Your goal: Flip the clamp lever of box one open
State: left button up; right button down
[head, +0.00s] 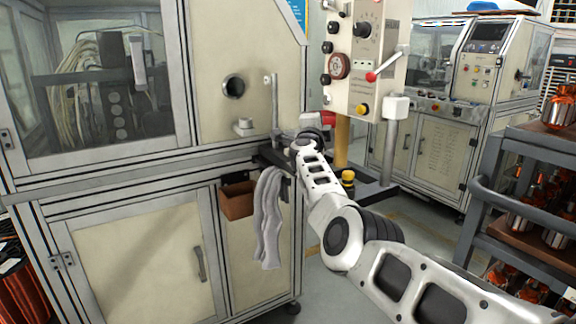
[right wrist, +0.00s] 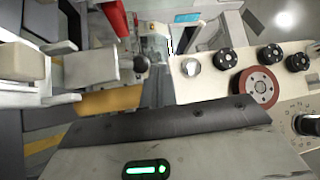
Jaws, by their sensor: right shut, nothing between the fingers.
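A pale control box (head: 362,55) stands on a yellow post at centre, with knobs and a red-knobbed lever (head: 385,66) on its face. I cannot tell whether this is box one or its clamp lever. The box face shows sideways in the right wrist view (right wrist: 215,82). My right gripper (head: 306,126) is left of and below the box, by the winding machine's front. Its fingers are hard to make out; it is shut and empty. A small dark ball knob (right wrist: 141,63) shows in the right wrist view. My left gripper is out of view.
The cream machine cabinet (head: 140,265) fills the left. A grey cloth (head: 268,220) and brown bin (head: 238,200) hang on its front. A rack (head: 490,205) with copper-wound parts stands at right. A second machine (head: 425,150) is behind. Some floor shows between.

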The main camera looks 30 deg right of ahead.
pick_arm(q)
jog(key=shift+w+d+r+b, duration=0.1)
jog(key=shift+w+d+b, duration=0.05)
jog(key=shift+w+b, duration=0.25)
pick_arm(e)
jog(key=shift+d+f, duration=0.1)
jog(key=shift+d, duration=0.9)
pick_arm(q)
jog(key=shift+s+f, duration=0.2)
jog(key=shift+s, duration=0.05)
